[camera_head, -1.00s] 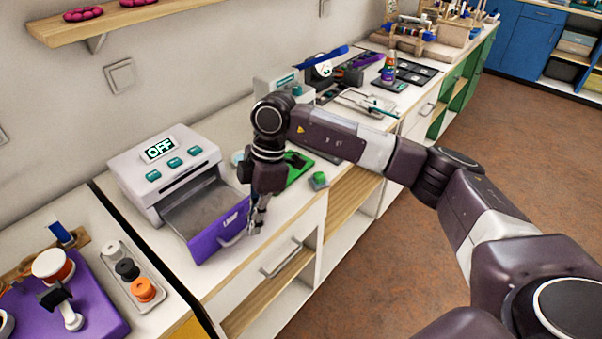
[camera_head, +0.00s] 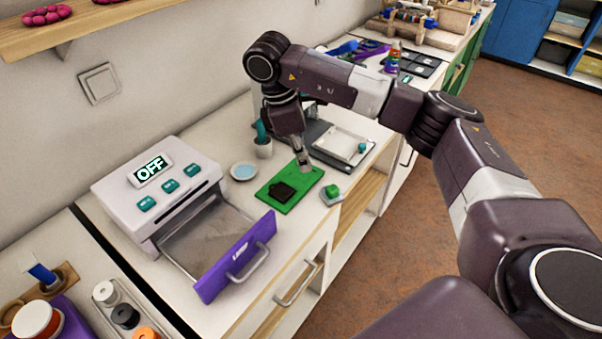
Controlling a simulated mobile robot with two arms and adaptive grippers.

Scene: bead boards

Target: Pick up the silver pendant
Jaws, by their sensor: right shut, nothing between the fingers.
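I cannot make out a silver pendant for certain in the head view. My right gripper (camera_head: 303,163) is shut and empty, pointing down over the far right corner of a green board (camera_head: 300,188). Whether its tips touch the board I cannot tell. A dark block (camera_head: 283,192) lies on the board, left of the gripper. A small light dish holding a green cube (camera_head: 332,191) sits to the right of the board. My left gripper is not in view.
A white kiln-like machine (camera_head: 150,200) reading OFF has its purple-fronted drawer (camera_head: 237,258) pulled out. A small bowl (camera_head: 243,171) and a pot with a teal handle (camera_head: 263,148) stand behind the board. A white tray (camera_head: 341,145) lies farther right.

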